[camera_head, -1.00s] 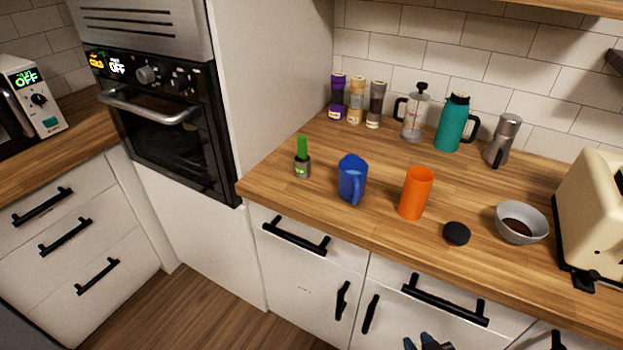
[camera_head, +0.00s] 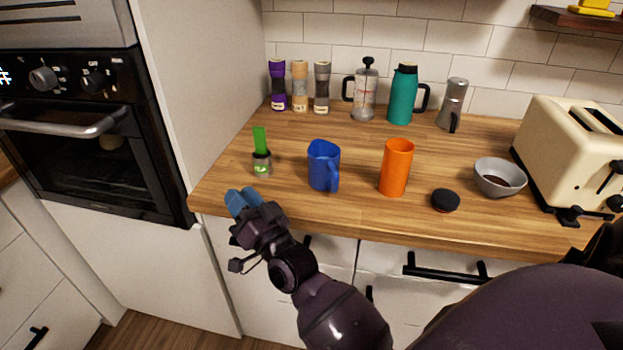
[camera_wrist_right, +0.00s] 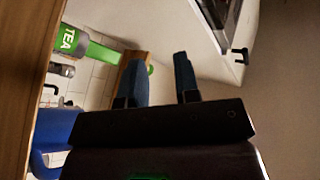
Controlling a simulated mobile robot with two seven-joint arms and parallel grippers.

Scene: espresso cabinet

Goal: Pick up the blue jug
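The blue jug (camera_head: 323,166) stands upright on the wooden counter near its front edge, its handle facing the front right. In the right wrist view the jug (camera_wrist_right: 55,128) shows at the lower left, outside the fingers. My right gripper (camera_head: 241,199) is at the counter's front edge, left of the jug and apart from it. Its two blue fingers (camera_wrist_right: 160,80) are spread with nothing between them. My left gripper is not in view.
A green-topped tea container (camera_head: 262,160) stands left of the jug, close to my right gripper. An orange cup (camera_head: 396,168), a black lid-like disc (camera_head: 445,200) and a grey bowl (camera_head: 500,177) stand to the right. A teal jug (camera_head: 402,97) stands behind.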

